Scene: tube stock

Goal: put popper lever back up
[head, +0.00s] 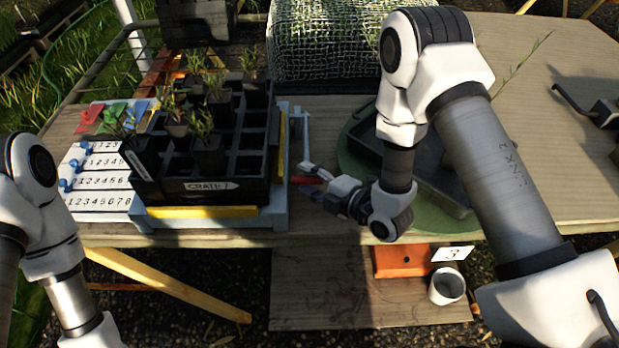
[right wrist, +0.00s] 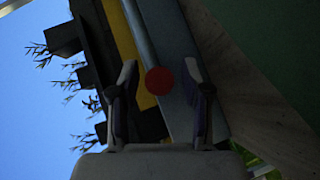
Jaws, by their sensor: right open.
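The popper is a pale blue frame (head: 212,221) with yellow strips, under a black crate (head: 205,185) in the head view. The lever's red knob (head: 306,180) is at the frame's right side. My right gripper (head: 311,182) is open there. In the right wrist view, the round red knob (right wrist: 158,81) shows between the two open fingers (right wrist: 160,85), apart from both in the picture. Most of the lever's arm is hidden or too dark to make out. My left arm shows at the left, but its gripper is out of the picture.
Potted seedlings (head: 205,135) stand in the crate's cells. A numbered white board (head: 98,180) is left of it. A dark tray (head: 440,185) on a green round mat (head: 425,217) is right of my gripper. A mesh roll (head: 322,40) lies behind.

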